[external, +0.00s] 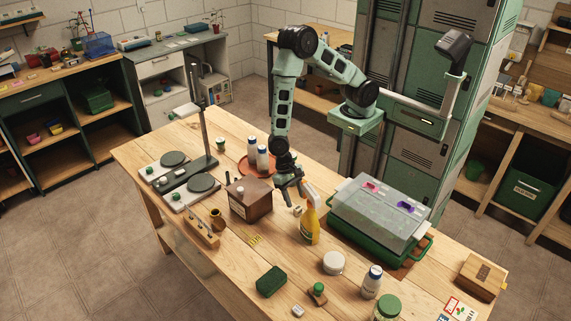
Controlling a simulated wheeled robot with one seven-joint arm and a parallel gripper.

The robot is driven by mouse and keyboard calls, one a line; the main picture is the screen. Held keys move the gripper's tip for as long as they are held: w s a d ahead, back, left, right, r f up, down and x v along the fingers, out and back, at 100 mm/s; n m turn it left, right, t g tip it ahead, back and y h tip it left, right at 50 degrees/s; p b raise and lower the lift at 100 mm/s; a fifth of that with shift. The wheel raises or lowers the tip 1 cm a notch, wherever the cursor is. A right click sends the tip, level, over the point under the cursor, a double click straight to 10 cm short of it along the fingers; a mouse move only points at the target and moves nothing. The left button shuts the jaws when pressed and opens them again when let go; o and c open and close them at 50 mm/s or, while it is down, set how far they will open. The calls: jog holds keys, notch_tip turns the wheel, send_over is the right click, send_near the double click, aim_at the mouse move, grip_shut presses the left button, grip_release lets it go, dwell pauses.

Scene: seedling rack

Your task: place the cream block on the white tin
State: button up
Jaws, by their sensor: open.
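My gripper (289,198) points down over the middle of the wooden table, open, just right of a brown box. A small cream block (297,211) lies on the table close by the fingertips, left of a yellow spray bottle. I cannot tell whether the fingers are around it or only beside it. A round white tin (333,263) with a flat top stands nearer the front, right of and below the spray bottle in the picture. Its top looks bare.
The spray bottle (310,222) stands between the gripper and the tin. The brown box (250,198) is to the left, a green tray with a clear lid (380,212) to the right.

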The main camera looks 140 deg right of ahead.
aim_at(298, 208)
jog(key=shift+p+x, duration=0.65)
jog(key=shift+x, duration=2.05)
jog(key=c, duration=1.1)
jog(key=shift+w+r, duration=0.1)
jog(key=shift+r, duration=0.05)
